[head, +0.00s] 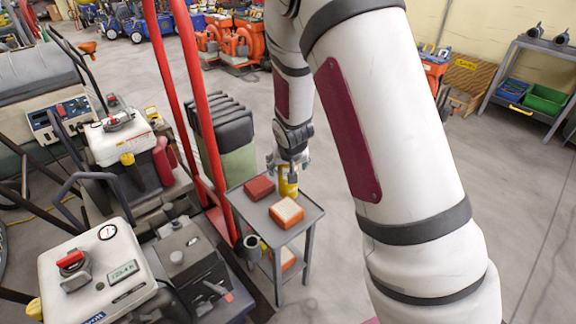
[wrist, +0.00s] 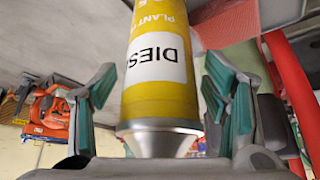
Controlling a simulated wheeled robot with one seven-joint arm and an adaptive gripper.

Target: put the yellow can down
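The yellow can (wrist: 160,100) has a white label with upside-down dark lettering in the wrist view. Its silver tapered end (wrist: 158,140) points toward my gripper's palm. My gripper (wrist: 160,75) has one teal-padded finger on each side of the can, with a narrow gap showing on both sides, so it looks open around it. In the head view the can (head: 288,188) is upright below my gripper (head: 288,165), at the far right edge of the small grey cart's top (head: 262,212). It appears to stand there; its base contact is hard to see.
A dark red block (head: 259,188) and an orange-red block (head: 286,213) lie on the cart top near the can. Red uprights (head: 205,120) stand to the left. Machines (head: 95,275) fill the lower left. Grey floor is open behind the cart.

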